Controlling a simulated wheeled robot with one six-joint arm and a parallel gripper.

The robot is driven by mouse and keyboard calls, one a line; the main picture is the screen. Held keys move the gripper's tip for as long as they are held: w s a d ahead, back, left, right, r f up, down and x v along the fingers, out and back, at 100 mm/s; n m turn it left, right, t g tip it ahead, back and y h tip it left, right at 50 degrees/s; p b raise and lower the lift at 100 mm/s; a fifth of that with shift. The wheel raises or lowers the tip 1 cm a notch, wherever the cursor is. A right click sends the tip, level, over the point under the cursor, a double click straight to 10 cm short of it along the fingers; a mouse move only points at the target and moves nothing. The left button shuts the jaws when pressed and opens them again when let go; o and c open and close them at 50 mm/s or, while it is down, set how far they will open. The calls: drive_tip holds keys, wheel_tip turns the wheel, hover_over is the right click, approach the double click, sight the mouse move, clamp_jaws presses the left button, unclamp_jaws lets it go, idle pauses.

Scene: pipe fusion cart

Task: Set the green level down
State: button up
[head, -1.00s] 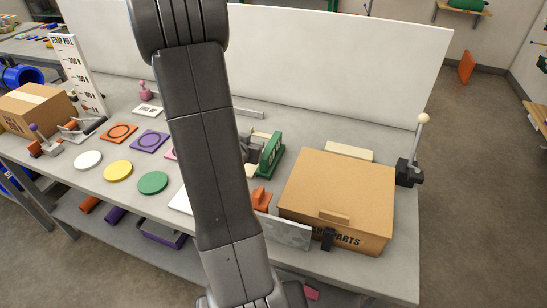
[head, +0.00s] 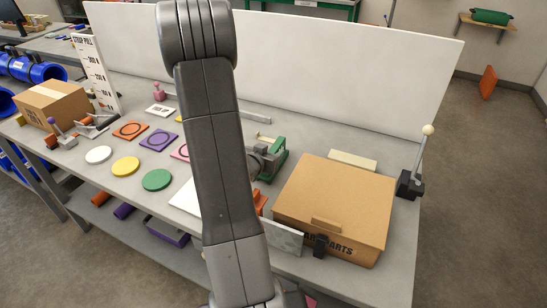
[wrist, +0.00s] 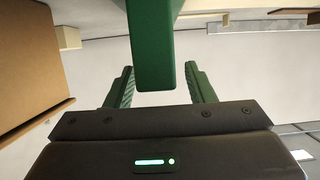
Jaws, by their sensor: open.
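The green level (wrist: 153,50) shows in the wrist view as a green bar coming down from the top edge. Its end lies between the two green fingers of my gripper (wrist: 160,88), with a narrow gap on each side. The fingers are open and not pressed on it. In the head view my gripper (head: 257,161) is low over the bench, left of the cardboard box, with green parts (head: 278,160) beside it. My arm hides part of this spot, and I cannot tell clearly there which green is level and which is finger.
A cardboard parts box (head: 335,205) stands close on the right, with a lever (head: 411,180) beyond it. A white panel (head: 290,60) rises behind the bench. Coloured discs, including a green one (head: 157,180), lie to the left. A grey plate (head: 284,238) stands at the front.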

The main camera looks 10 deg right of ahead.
drive_tip(key=shift+w+d+f, duration=0.1)
drive_tip(key=shift+w+d, duration=0.05)
clamp_jaws()
